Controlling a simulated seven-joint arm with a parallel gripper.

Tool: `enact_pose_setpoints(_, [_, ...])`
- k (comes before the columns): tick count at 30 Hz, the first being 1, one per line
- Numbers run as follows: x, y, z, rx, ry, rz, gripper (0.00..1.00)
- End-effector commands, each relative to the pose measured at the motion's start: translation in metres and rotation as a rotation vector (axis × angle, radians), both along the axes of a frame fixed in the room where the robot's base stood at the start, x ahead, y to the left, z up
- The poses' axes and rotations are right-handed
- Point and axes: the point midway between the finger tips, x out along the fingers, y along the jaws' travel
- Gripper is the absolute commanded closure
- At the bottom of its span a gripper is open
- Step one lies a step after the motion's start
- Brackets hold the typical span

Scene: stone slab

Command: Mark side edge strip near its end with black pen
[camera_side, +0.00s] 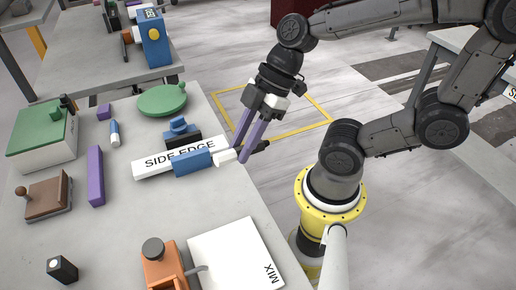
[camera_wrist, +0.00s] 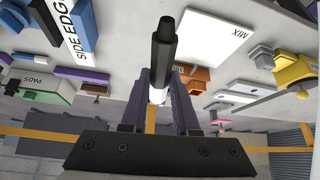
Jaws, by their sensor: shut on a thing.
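The white strip lettered SIDE EDGE (camera_side: 152,169) lies on the slab near its right edge. It also shows at upper left in the wrist view (camera_wrist: 74,42). A blue block (camera_side: 192,162) is in front of it. My gripper (camera_side: 241,153), with purple fingers, is shut on the black pen (camera_wrist: 162,45) just right of the strip's right end. A white part (camera_wrist: 157,97) shows between the fingers in the wrist view. I cannot tell whether the pen touches the strip.
A white MIX slab (camera_side: 232,258) and an orange tool (camera_side: 165,266) are at the front. A blue and black piece (camera_side: 180,133) stands behind the strip. A green disc (camera_side: 162,100), purple bar (camera_side: 96,175) and brown block (camera_side: 48,197) are further off. Bare slab lies between strip and MIX.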

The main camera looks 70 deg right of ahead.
Motion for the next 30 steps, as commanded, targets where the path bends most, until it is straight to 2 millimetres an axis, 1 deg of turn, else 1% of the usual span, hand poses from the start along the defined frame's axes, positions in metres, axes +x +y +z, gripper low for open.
enact_pose_setpoints(5, [0.038,0.021,0.026,0.044,-0.026,0.059,1.0])
enact_pose_setpoints(8, [0.065,0.032,0.04,0.07,-0.043,0.077,1.0])
enact_pose_setpoints(13, [0.122,0.047,0.061,0.118,-0.072,0.081,1.0])
enact_pose_setpoints(17, [0.169,0.053,0.067,0.153,-0.097,0.056,1.0])
enact_pose_setpoints(18, [0.184,0.054,0.068,0.163,-0.107,0.044,1.0])
enact_pose_setpoints(20, [0.208,0.055,0.065,0.181,-0.119,0.021,1.0])
enact_pose_setpoints(21, [0.225,0.055,0.062,0.193,-0.13,0.001,1.0])
enact_pose_setpoints(23, [0.249,0.053,0.053,0.213,-0.149,-0.035,1.0])
enact_pose_setpoints(24, [0.264,0.051,0.045,0.225,-0.162,-0.061,1.0])
enact_pose_setpoints(25, [0.274,0.05,0.039,0.235,-0.174,-0.082,1.0])
enact_pose_setpoints(27, [0.291,0.047,0.022,0.255,-0.199,-0.121,1.0])
enact_pose_setpoints(30, [0.302,0.044,0.001,0.278,-0.227,-0.153,1.0])
